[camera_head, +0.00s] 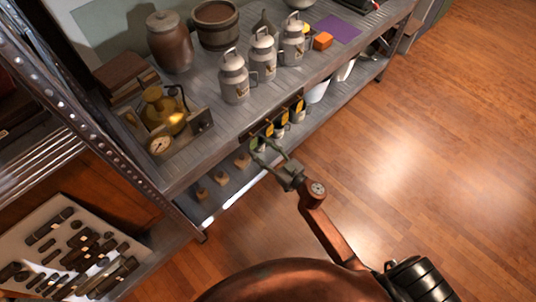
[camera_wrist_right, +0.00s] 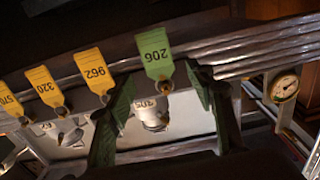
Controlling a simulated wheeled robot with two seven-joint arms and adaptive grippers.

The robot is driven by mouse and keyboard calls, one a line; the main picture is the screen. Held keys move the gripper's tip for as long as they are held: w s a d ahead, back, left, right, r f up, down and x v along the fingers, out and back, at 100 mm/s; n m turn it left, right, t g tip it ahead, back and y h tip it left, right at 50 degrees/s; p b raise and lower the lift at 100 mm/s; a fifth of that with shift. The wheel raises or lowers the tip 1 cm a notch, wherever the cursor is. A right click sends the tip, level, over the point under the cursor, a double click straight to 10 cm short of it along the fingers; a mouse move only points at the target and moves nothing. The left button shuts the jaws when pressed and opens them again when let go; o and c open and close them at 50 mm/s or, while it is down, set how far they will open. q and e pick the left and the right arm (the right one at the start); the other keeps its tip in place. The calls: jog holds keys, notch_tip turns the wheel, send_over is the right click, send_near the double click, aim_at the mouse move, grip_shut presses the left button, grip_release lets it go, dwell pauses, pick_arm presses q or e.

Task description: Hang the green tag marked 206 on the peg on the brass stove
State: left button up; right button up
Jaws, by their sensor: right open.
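The green tag (camera_wrist_right: 153,52) marked 206 hangs at the shelf's front edge, at the end of a row of yellow tags. In the head view the green tag (camera_head: 256,143) is small and partly covered by my gripper. My right gripper (camera_head: 268,154) is open there. In the right wrist view its two fingers (camera_wrist_right: 160,80) stand on either side of the tag's lower end, with gaps visible. The brass stove (camera_head: 163,112) stands at the left on the shelf top, with a gauge (camera_head: 160,145) in front. I cannot make out its peg clearly. My left gripper is not in view.
Yellow tags 962 (camera_wrist_right: 94,70) and 320 (camera_wrist_right: 45,87) hang beside the green one. Several milk cans (camera_head: 234,80) stand on the shelf top behind the tags. Small wooden blocks (camera_head: 221,180) sit on the lower shelf. The wooden floor (camera_head: 400,130) at the right is clear.

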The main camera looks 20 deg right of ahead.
aim_at(253, 142)
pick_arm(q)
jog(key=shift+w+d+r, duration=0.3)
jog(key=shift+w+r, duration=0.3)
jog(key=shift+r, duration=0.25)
pick_arm(e)
jog(key=shift+x, duration=1.35)
jog(key=shift+c, duration=0.3)
jog(key=c, duration=1.1)
jog(key=shift+c, duration=0.3)
